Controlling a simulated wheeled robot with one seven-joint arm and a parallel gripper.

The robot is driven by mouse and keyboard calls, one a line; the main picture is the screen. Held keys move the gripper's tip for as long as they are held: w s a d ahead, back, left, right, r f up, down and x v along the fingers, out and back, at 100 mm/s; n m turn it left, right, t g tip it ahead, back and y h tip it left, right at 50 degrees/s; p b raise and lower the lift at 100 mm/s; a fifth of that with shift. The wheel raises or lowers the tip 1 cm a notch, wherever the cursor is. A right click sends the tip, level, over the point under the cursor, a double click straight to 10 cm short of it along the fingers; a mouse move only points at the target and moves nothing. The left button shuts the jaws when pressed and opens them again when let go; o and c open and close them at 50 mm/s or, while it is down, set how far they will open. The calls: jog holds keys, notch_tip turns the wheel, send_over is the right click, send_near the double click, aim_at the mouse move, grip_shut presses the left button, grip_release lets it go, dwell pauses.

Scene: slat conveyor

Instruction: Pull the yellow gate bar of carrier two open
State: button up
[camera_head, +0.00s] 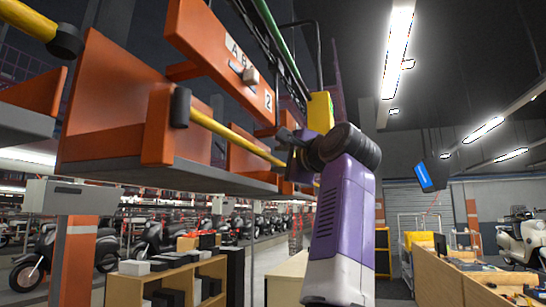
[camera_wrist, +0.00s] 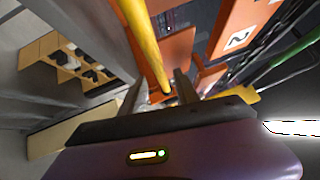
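Carrier two (camera_head: 205,30) is an orange frame with a grey shelf, marked "2" on its upper panel; the "2" also shows in the wrist view (camera_wrist: 238,40). Its yellow gate bar (camera_head: 235,138) runs across the front from a black end piece (camera_head: 180,107) at left towards my gripper (camera_head: 287,145). In the wrist view the bar (camera_wrist: 143,38) comes down from the top and its near end lies between my gripper's two dark fingers (camera_wrist: 160,82). The fingers stand apart with gaps visible beside the bar, so the gripper looks open. Contact with the bar cannot be told.
Another carrier with a yellow bar (camera_head: 28,18) hangs at the upper left. A yellow box (camera_head: 320,112) sits above my wrist. Below are a wooden shelf unit (camera_head: 165,285), an orange post (camera_head: 73,262) and parked scooters. A workbench (camera_head: 440,275) stands at right.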

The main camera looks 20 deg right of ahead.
aim_at(275, 159)
jog(key=w, duration=0.1)
jog(key=w+p, duration=0.1)
jog(key=w, duration=0.1)
jog(key=shift+w+a+r+p, duration=0.2)
jog(key=shift+w+r+p, duration=0.1)
jog(key=shift+r, duration=0.1)
jog(key=shift+w+a, duration=0.1)
jog(key=shift+w, duration=0.4)
jog(key=shift+f, duration=0.1)
grip_shut()
dwell(0.6)
